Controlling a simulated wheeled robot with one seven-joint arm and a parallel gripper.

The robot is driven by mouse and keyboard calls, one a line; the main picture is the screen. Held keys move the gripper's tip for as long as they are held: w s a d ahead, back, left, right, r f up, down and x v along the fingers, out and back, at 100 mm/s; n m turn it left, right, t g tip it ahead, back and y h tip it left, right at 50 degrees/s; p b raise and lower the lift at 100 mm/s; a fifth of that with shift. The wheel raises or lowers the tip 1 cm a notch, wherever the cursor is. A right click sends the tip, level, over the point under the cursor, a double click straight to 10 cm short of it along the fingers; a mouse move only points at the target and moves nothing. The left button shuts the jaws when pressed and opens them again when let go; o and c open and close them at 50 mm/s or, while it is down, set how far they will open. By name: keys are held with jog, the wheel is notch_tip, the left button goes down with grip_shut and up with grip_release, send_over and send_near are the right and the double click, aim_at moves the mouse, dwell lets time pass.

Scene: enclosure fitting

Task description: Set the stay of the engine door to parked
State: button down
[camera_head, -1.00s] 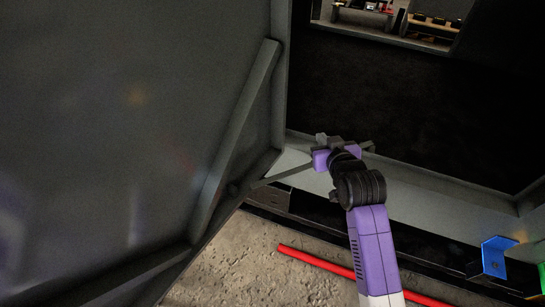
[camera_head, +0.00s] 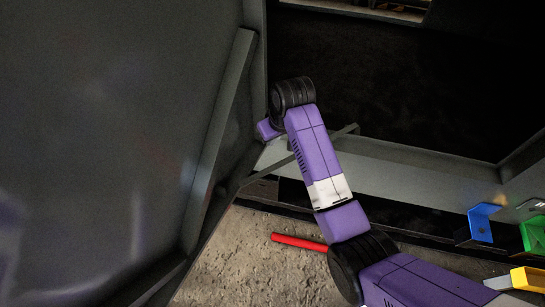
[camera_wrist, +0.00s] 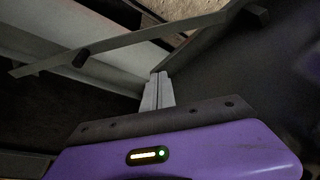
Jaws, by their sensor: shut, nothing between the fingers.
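The engine door (camera_head: 120,110) is the big dark grey panel filling the left of the head view, standing open. Its stay (camera_head: 271,167) is a thin grey bar running from the door's lower frame across the sill (camera_head: 400,165); my arm covers its middle. The stay also crosses the wrist view (camera_wrist: 135,41), with a dark knob (camera_wrist: 82,58) on it near the left end. My gripper (camera_wrist: 157,92) is shut and empty. Its pale fingers are together, apart from the bar in that picture. In the head view my arm hides the fingertips, close to the door's edge.
A blue bracket (camera_head: 481,223), a green bracket (camera_head: 534,234) and a yellow block (camera_head: 528,279) are at the lower right. A red bar (camera_head: 298,242) lies on the rough floor below the sill. The dark opening behind the sill looks clear.

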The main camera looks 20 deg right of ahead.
jog(key=shift+f, duration=0.1)
notch_tip(320, 180, down, 9)
jog(key=p, duration=0.1)
jog(key=shift+s, duration=0.35)
dwell(0.5)
jog(key=shift+s+d+f, duration=0.1)
